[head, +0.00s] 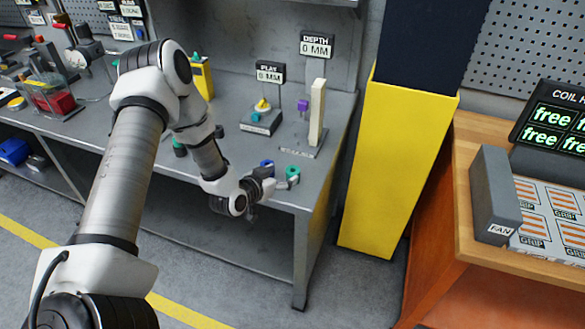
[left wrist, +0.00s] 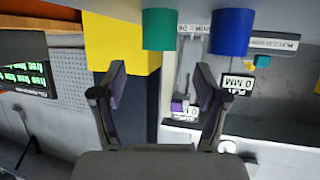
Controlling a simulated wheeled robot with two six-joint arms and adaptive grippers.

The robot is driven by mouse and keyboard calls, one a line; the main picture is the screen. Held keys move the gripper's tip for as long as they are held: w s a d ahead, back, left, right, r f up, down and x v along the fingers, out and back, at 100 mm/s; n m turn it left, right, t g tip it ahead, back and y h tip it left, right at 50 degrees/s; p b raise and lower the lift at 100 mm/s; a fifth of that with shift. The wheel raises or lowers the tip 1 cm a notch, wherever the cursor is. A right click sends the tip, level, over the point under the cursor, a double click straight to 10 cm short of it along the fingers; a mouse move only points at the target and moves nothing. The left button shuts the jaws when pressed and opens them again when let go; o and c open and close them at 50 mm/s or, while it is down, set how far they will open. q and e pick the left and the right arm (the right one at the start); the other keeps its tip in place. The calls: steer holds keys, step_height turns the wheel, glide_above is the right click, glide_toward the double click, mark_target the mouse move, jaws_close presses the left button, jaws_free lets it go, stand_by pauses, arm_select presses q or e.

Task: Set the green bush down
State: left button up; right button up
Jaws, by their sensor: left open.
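The green bush (head: 292,171) stands on the grey bench near its front right corner. It also shows in the left wrist view (left wrist: 160,30), ahead of my open fingers and roughly centred between them. My left gripper (head: 288,183) is open at the bench's front edge, close to the green bush. In the left wrist view its two fingers (left wrist: 158,80) are spread with nothing between them. A blue bush (head: 266,163) stands to the left of the green one and shows in the left wrist view (left wrist: 231,32). My right gripper is in neither view.
Behind the bushes stand the depth gauge (head: 317,118) with its tall cream post and the play gauge (head: 261,118). A yellow column (head: 385,165) rises right of the bench. A wooden table (head: 460,225) with a fan block (head: 494,195) is farther right.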

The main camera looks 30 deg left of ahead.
mark_target(292, 170)
arm_select(q)
steer(key=x, duration=0.2)
steer(key=p+x, duration=0.1)
steer(key=x, duration=0.2)
steer(key=shift+w+d+f, duration=0.25)
steer(key=shift+f, duration=0.1)
steer(key=shift+s+a, duration=0.1)
steer(key=shift+a, duration=0.1)
steer(key=shift+c, duration=1)
steer(key=c, duration=1.1)
steer(key=shift+d, duration=0.1)
jaws_close()
steer(key=shift+r, duration=0.15)
